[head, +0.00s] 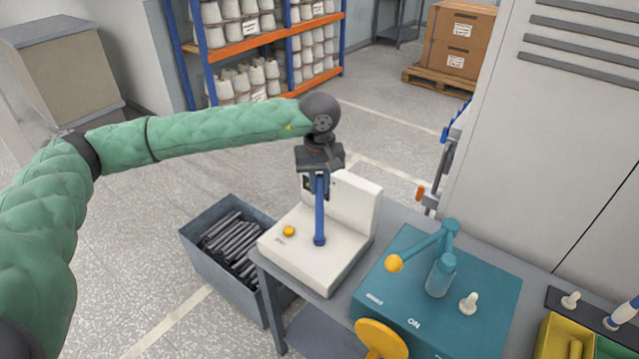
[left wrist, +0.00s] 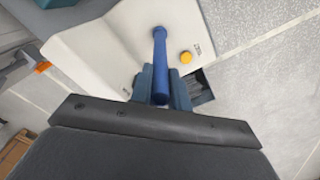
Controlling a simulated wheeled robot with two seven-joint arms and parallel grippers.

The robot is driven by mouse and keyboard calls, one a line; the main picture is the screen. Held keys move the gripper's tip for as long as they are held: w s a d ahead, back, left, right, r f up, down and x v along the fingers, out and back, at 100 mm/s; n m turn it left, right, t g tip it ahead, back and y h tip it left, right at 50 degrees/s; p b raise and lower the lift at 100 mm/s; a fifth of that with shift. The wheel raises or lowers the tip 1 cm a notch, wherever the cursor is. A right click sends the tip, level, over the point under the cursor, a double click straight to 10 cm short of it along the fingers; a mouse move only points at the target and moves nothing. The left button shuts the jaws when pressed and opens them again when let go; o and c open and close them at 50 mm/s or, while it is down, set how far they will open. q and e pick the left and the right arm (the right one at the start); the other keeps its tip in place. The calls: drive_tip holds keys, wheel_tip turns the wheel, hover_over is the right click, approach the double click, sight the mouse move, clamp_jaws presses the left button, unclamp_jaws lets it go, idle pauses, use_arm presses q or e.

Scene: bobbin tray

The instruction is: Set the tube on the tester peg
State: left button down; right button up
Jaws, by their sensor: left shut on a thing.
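The blue tube (head: 319,210) stands about upright over the white tester (head: 285,255). My left gripper (head: 320,174) is shut on the tube's upper part. The tube's lower end is at the tester's flat top, right of the yellow button (head: 289,231). In the left wrist view the tube (left wrist: 160,55) runs from between my fingers (left wrist: 161,90) to the tester's face. The peg does not show. I cannot tell whether the tube is around it or touches the top. My right gripper is out of view.
A grey bin (head: 190,236) of dark rods stands left of the table (head: 312,302). A teal machine (head: 486,309) with a lever and yellow knob (head: 393,263) is to the right. Yellow (head: 552,348) and green trays are at far right. Shelves of cones stand behind.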

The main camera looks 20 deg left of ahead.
use_arm(q)
drive_tip(key=shift+f+b, duration=0.3)
drive_tip(key=c, duration=1.6)
unclamp_jaws()
drive_tip(key=shift+r, duration=5.55)
